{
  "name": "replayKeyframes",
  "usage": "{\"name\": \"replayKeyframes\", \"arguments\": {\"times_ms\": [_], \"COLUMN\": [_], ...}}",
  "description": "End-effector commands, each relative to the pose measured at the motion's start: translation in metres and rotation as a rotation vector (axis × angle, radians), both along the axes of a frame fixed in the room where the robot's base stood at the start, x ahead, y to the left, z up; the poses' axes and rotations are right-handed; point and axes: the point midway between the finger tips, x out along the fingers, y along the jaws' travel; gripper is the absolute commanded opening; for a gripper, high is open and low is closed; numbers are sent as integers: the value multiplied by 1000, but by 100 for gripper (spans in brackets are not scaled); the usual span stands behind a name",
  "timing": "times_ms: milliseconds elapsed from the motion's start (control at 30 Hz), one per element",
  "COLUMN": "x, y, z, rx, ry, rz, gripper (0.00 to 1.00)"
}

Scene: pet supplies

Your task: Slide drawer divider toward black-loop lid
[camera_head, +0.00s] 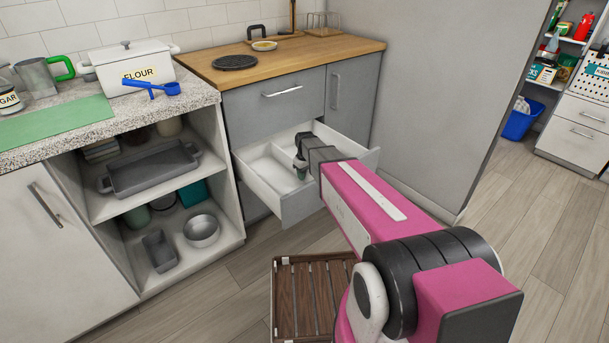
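A white-lined drawer (251,182) is pulled out below the wooden counter. Inside it, a pale drawer divider (283,157) appears to stand left of my gripper (300,168). My gripper reaches down into the drawer. I cannot tell whether its fingers touch the divider or are open or shut. My arm hides the drawer's right part. No lid shows clearly inside the drawer. A small round cream piece with a black loop (257,32) is on the wooden counter; I cannot tell whether it is the black-loop lid.
The wooden counter (318,52) holds a dark round trivet (235,62). At the left, an open shelf unit holds a grey baking pan (150,170) and a metal bowl (201,230). A slatted wooden rack (305,300) is low in front. Floor is clear at the right.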

Motion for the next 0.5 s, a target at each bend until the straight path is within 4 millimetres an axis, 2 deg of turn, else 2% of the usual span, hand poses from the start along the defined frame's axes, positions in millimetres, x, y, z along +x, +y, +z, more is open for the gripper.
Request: {"name": "replayKeyframes", "arguments": {"times_ms": [267, 367, 500], "x": [0, -1, -1], "y": [0, 0, 0], "z": [5, 16, 41], "rx": [0, 1, 0], "ry": [0, -1, -2], "rz": [0, 0, 0], "gripper": [38, 38, 38]}}
